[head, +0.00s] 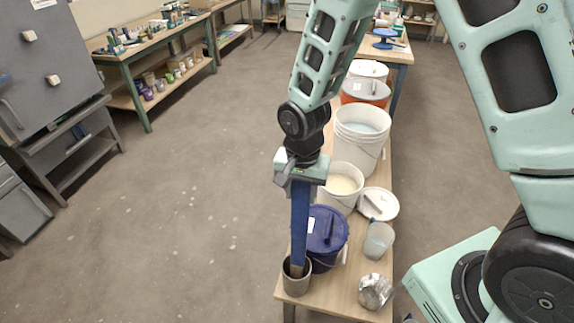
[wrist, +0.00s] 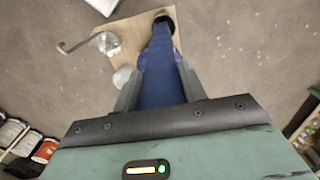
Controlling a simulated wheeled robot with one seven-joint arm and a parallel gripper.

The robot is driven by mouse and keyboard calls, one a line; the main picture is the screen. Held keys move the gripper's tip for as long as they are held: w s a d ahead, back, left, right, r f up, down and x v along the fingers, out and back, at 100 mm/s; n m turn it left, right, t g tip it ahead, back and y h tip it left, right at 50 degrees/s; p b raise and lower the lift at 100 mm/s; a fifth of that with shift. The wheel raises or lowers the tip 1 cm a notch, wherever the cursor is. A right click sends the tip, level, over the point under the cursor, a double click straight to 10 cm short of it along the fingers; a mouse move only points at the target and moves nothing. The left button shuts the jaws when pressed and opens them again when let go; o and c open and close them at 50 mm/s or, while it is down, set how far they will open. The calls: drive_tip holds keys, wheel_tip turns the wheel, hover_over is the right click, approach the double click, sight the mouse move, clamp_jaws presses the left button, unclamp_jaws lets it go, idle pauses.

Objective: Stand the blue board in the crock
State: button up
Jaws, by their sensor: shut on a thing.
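The blue board (head: 300,222) hangs nearly upright from my gripper (head: 301,180), which is shut on its upper part. The board (wrist: 161,75) also runs away between the two fingers of my gripper (wrist: 159,82) in the wrist view. The crock (head: 297,285) is a small grey-brown pot at the near left corner of the bench. The board's lower end shows inside the crock's mouth; whether it touches the bottom is hidden. In the wrist view the dark mouth of the crock (wrist: 166,16) is at the board's far end, partly covered by it.
A dark blue lidded bucket (head: 326,232) stands close behind and right of the crock. A white bucket (head: 342,185), a lid (head: 380,204), a translucent cup (head: 379,240) and a shiny metal vessel (head: 374,290) share the bench (head: 338,292). Open floor lies left.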

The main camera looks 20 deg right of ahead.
drive_tip(key=shift+w, duration=0.6)
drive_tip(key=b, duration=0.7)
approach(297, 235)
drive_tip(key=shift+w+d+f, duration=0.15)
drive_tip(key=shift+w, duration=0.2)
drive_tip(key=shift+f, duration=0.15)
drive_tip(key=shift+f+b, duration=4.25)
drive_tip(key=shift+f, duration=1.45)
drive_tip(key=o, duration=1.3)
drive_tip(key=shift+c, duration=0.2)
drive_tip(key=shift+r, duration=0.1)
drive_tip(key=shift+c, duration=0.4)
drive_tip(key=shift+r+p, duration=0.25)
drive_tip(key=shift+p, duration=0.15)
drive_tip(key=shift+r, duration=0.1)
